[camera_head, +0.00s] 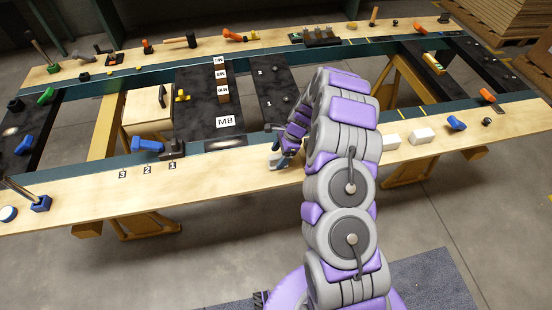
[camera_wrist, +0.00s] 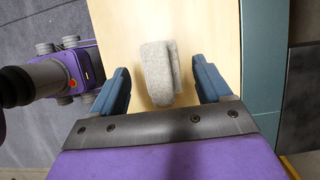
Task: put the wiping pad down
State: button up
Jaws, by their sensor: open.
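The wiping pad (camera_wrist: 157,72) is a light grey, rough-looking block with a groove along one side. In the wrist view it appears to lie on the pale wooden bench top (camera_wrist: 205,25). My gripper (camera_head: 277,154) is low over the front bench, left of my arm. In the wrist view its two blue fingers stand apart, one on each side of the pad, with a visible gap on both sides. The gripper is open and holds nothing. In the head view the gripper mostly hides the pad.
A blue-handled tool (camera_head: 147,145) and a dark block (camera_head: 173,150) stand to the left. A dark M8 panel (camera_head: 205,108) lies behind. Bare wood shows left of my gripper.

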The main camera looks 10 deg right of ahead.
jog(key=v, duration=0.6)
jog(key=p+v, duration=0.1)
jog(key=v, duration=0.2)
jog(key=shift+s+a+r, duration=0.15)
jog(key=shift+s+a, duration=0.05)
jog(key=shift+a, duration=0.15)
jog(key=s+a+r+n+g+h, duration=0.1)
jog(key=s+a+r+n, duration=0.35)
jog(key=s+r, duration=0.4)
jog(key=s+a+r+n, duration=0.3)
jog(key=s+r+n, duration=0.2)
jog(key=s+r, duration=0.3)
jog(key=s+d+r+n+h, duration=0.1)
jog(key=s+r+n, duration=0.1)
jog(key=s, duration=0.6)
jog(key=s+d+r+n+h, duration=0.1)
jog(key=s+r+n, duration=0.1)
jog(key=s, duration=0.7)
jog(key=s+d+r+n+h, duration=0.1)
jog(key=s+r+n, duration=0.2)
jog(key=s, duration=0.5)
jog(key=shift+s+d+n+g+h, duration=0.2)
jog(key=shift+d+n+g+h, duration=0.15)
jog(key=shift+n, duration=0.4)
